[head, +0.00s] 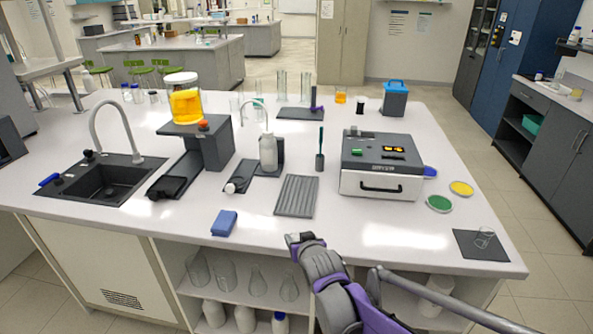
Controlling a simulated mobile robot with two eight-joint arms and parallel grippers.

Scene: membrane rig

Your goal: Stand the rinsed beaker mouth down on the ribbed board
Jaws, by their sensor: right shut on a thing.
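The ribbed board (297,196) is grey and lies flat near the bench's front edge; its visible surface is bare. My right gripper (299,239) is at the front edge, just nearer to me than the board. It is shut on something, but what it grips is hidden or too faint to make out. A small clear glass vessel (484,238) is on a dark mat (468,246) at the right front corner; I cannot tell if it is the rinsed beaker. My left gripper is not in view.
A blue sponge (224,222) lies left of my right gripper. A white bottle (268,152) and a dark holder with a green-handled tool (320,160) stand behind the board. A grey-white instrument (381,168) stands to its right. The sink (112,177) is at left.

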